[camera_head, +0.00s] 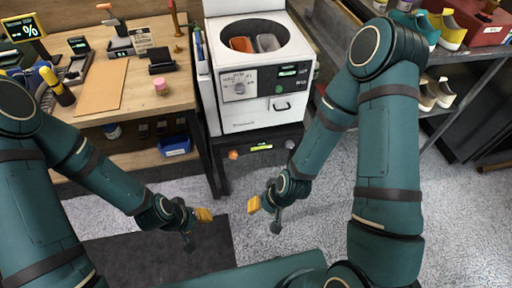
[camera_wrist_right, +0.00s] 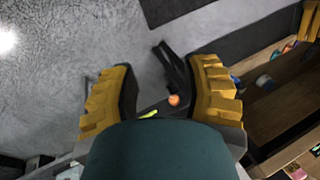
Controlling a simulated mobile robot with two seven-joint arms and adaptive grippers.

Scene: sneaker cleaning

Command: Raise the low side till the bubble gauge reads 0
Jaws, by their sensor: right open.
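A white machine (camera_head: 262,90) with a round open top stands on a dark stand (camera_head: 272,160). The bubble gauge (camera_head: 261,147) is a small yellow-green strip on the stand's front, and its bubble is too small to read. An orange knob (camera_head: 233,155) is left of it and a grey knob (camera_head: 290,144) right of it. My right gripper (camera_head: 254,204) is in front of and below the gauge, touching nothing. In the right wrist view its yellow fingers are wide apart and empty, with the gauge (camera_wrist_right: 148,114) and orange knob (camera_wrist_right: 174,100) beyond. My left gripper (camera_head: 203,215) hangs low at the left; its opening is unclear.
A wooden workbench (camera_head: 150,105) with tools and a pink jar (camera_head: 161,86) stands at the left, with a blue bin (camera_head: 174,146) on its lower shelf. A shoe rack (camera_head: 470,58) is at the right. A dark mat (camera_head: 160,250) lies on the grey floor.

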